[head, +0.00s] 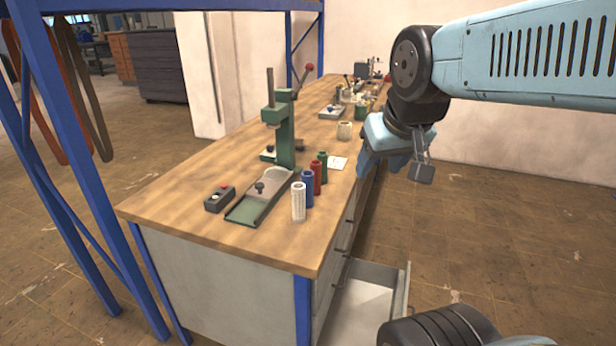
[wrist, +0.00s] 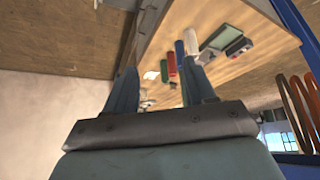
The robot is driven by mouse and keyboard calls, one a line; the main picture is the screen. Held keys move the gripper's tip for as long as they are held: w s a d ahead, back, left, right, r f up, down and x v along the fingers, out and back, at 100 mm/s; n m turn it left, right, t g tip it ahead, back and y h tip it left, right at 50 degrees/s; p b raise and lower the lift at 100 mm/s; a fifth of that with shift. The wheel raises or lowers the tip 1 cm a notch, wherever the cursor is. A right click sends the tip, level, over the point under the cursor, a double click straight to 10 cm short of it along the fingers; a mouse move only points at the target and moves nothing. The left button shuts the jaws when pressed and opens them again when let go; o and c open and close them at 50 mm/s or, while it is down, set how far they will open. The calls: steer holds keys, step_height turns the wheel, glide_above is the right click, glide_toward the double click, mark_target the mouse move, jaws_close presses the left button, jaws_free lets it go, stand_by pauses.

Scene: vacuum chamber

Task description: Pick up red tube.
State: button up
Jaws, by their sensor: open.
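The red tube (head: 317,178) stands upright on the wooden workbench (head: 175,200), in a row of tubes near its right edge. The blue tube (head: 308,190) is in front of it and the green tube (head: 323,165) behind it. My gripper (head: 406,172) is open, well to the right of the red tube and apart from it, beyond the bench's right edge. In the wrist view both fingers of my gripper (wrist: 163,92) are spread.
The white tube (head: 299,202) ends the row in front. A green press (head: 284,135) with a red-knobbed lever stands left of the tubes. A control box (head: 219,199) lies farther left. An open drawer (head: 365,305) juts from the bench's right side. Blue rack posts stand at left.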

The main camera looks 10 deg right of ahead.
steer(key=w+d+f+n+t+h, duration=0.1)
steer(key=w+d+f+t, duration=0.2)
steer(key=w, duration=0.8)
steer(key=w+d+f+n+t, duration=0.15)
steer(key=w+d+f, duration=0.25)
steer(key=w, duration=0.6)
steer(key=n+t+y, duration=0.3)
steer(key=t+y, duration=0.1)
steer(key=y, duration=0.3)
glide_toward(320, 168)
steer(key=d, duration=0.2)
step_height(320, 168, down, 2)
steer(key=s+t+y, duration=0.1)
steer(key=t+y, duration=0.1)
steer(key=x, duration=0.9)
steer(key=a+x, duration=0.1)
steer(key=x, duration=0.4)
steer(key=shift+s+f, duration=0.1)
steer(key=shift+s, duration=0.15)
steer(key=c, duration=0.7)
